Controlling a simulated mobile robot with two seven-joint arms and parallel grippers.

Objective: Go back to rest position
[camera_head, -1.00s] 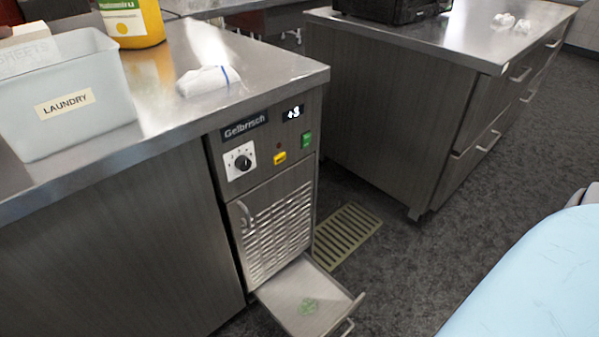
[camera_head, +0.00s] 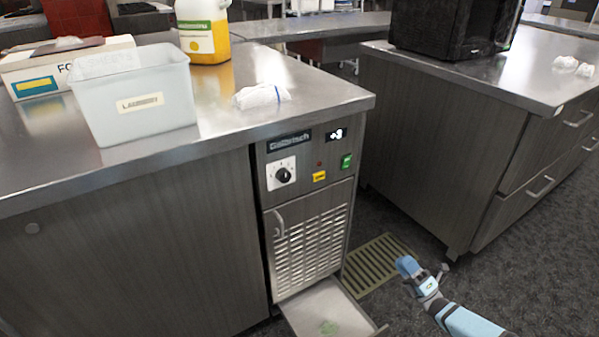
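My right gripper (camera_head: 424,273) shows small at the lower right, with its light-blue arm coming in from the bottom edge. It is over the dark floor, to the right of the steel counter with the control panel. I see nothing held in it, but it is too small to tell whether the fingers are apart. My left gripper is not in view.
The steel counter (camera_head: 330,98) holds a white laundry bin (camera_head: 150,118), a yellow jug (camera_head: 205,35), a white cloth (camera_head: 262,96) and a box (camera_head: 38,84). A drawer (camera_head: 330,308) stands open below the panel (camera_head: 283,174). A second counter (camera_head: 500,85) carries a black appliance (camera_head: 455,25).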

